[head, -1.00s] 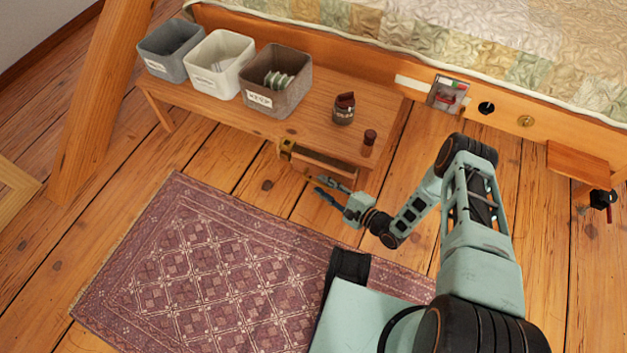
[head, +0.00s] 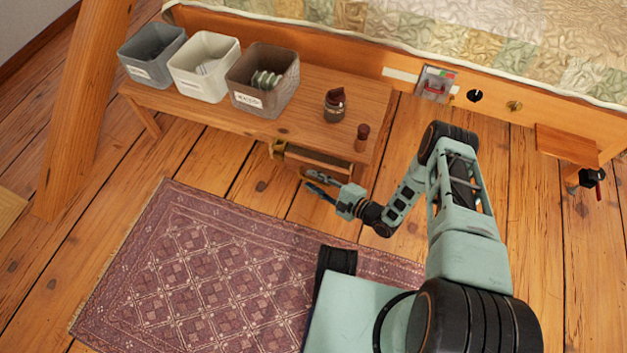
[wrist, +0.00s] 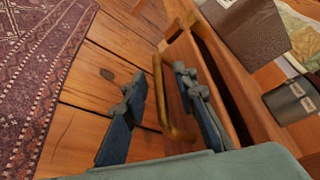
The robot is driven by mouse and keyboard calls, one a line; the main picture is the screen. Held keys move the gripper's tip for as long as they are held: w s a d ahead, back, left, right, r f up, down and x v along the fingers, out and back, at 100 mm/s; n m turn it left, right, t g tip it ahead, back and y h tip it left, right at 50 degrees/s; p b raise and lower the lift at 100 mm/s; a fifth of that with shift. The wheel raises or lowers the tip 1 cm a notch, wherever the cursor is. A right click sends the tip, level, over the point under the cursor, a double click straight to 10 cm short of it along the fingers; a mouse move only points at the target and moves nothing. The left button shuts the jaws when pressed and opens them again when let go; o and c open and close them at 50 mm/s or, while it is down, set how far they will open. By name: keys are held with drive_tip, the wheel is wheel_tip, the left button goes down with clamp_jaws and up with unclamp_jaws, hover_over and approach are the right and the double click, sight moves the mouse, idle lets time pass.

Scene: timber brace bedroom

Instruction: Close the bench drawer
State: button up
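The wooden bench (head: 345,92) stands along the bed, and its drawer (head: 318,164) is partly out at the front, with a dark gap behind the drawer front. My gripper (head: 318,183) is just in front of the drawer in the head view. In the wrist view, the brass handle (wrist: 166,108) on the drawer front lies between the two spread fingers of my gripper (wrist: 160,108). The right finger overlaps the drawer front; I cannot tell whether it touches. Nothing is gripped.
Grey (head: 150,68), white (head: 217,82) and brown (head: 277,90) bins stand on the bench. A dark jar (head: 335,107) and a small red-topped bottle (head: 362,138) stand at its right end. A patterned rug (head: 220,265) lies on the floor in front.

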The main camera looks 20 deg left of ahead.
sight(325, 173)
clamp_jaws()
drive_tip(key=shift+w+d, duration=0.15)
drive_tip(key=shift+w, duration=2.2)
unclamp_jaws()
